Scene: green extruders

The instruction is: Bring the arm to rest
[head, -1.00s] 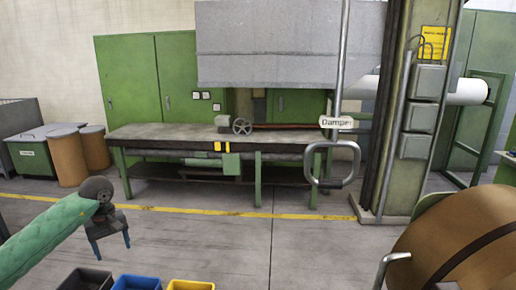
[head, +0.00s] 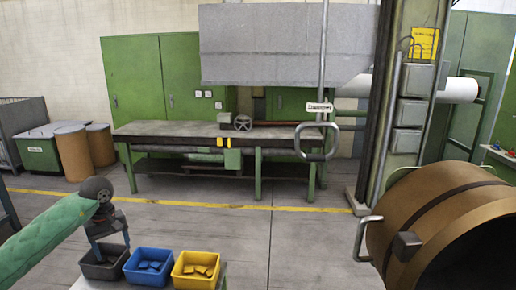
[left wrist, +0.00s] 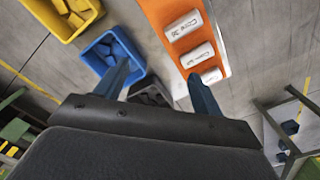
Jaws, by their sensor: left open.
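My left arm comes in from the left in the head view, with a green sleeve. Its gripper (head: 112,252) points down, open, and appears over or in front of the dark grey bin (head: 103,275). In the left wrist view the two blue fingers (left wrist: 158,72) are spread apart with nothing held between them. The dark bin is partly hidden behind the gripper there. My right gripper is not in view.
Beside the dark bin stand a blue bin (head: 145,280) and a yellow bin (head: 193,283), holding pieces of matching colour. An orange panel (left wrist: 158,20) with white labelled items lies near the fingers. A large brown drum (head: 400,215) stands at right. A green-legged workbench (head: 180,130) is behind.

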